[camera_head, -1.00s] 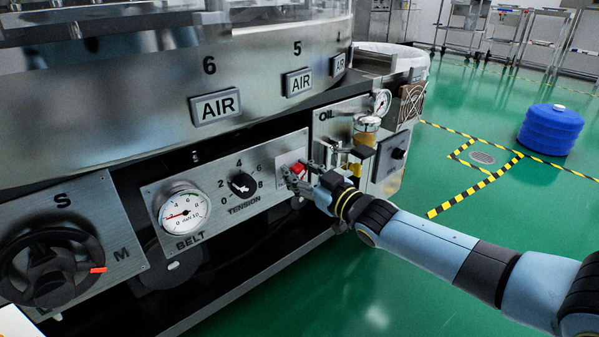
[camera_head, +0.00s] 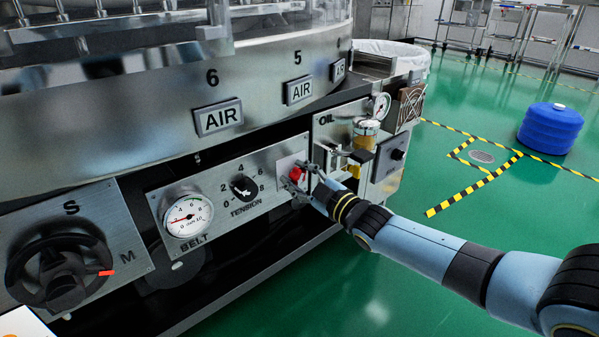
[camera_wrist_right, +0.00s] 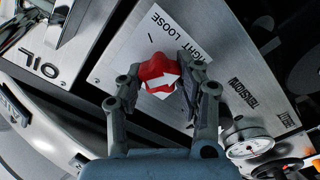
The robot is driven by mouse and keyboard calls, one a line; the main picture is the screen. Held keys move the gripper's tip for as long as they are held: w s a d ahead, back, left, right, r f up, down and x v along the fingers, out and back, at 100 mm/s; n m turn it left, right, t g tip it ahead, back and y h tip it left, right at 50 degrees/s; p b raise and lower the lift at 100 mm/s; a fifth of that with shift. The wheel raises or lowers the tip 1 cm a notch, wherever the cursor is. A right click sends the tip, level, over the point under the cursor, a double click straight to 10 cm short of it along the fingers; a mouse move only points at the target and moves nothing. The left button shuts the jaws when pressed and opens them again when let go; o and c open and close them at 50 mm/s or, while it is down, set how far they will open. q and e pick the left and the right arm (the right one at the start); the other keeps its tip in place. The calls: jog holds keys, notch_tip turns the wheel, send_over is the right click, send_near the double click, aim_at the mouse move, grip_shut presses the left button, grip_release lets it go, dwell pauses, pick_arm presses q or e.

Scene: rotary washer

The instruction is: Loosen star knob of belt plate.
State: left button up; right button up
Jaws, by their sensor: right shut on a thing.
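The red star knob (camera_head: 296,174) sits at the right end of the belt plate (camera_head: 266,200), beside the tension dial. In the right wrist view the knob (camera_wrist_right: 157,72) carries a white arrow mark, and a label reading "TIGHT LOOSE" (camera_wrist_right: 182,38) lies behind it. My right gripper (camera_head: 300,178) reaches in from the right, and its fingers are shut on the knob, one on each side. It also shows in the right wrist view (camera_wrist_right: 158,86). My left gripper is not in view.
The tension dial (camera_head: 242,186) and belt gauge (camera_head: 188,216) are left of the knob. The oil unit (camera_head: 366,134) stands close to its right. A black handwheel (camera_head: 60,272) is at the lower left. Green floor (camera_head: 480,225) is open at right.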

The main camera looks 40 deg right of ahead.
jog(key=n, duration=0.2)
jog(key=shift+n, duration=0.4)
jog(key=n, duration=0.2)
jog(key=shift+a+f+n+p, duration=0.1)
jog(key=shift+f+n+p, duration=0.05)
jog(key=shift+n+p, duration=0.25)
jog(key=n, duration=0.3)
jog(key=shift+f+n, duration=0.1)
jog(key=shift+n, duration=0.2)
jog(key=n, duration=0.5)
jog(key=shift+f+n, duration=0.15)
jog(key=shift+n, duration=0.15)
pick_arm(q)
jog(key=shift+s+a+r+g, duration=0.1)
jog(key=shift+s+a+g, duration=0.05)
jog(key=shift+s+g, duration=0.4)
pick_arm(e)
jog(key=shift+n, duration=0.6)
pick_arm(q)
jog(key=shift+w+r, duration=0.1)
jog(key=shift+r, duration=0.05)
pick_arm(e)
jog(key=shift+n, duration=0.3)
jog(key=shift+f, duration=0.1)
jog(key=o, duration=1.2)
jog(key=shift+c, duration=0.2)
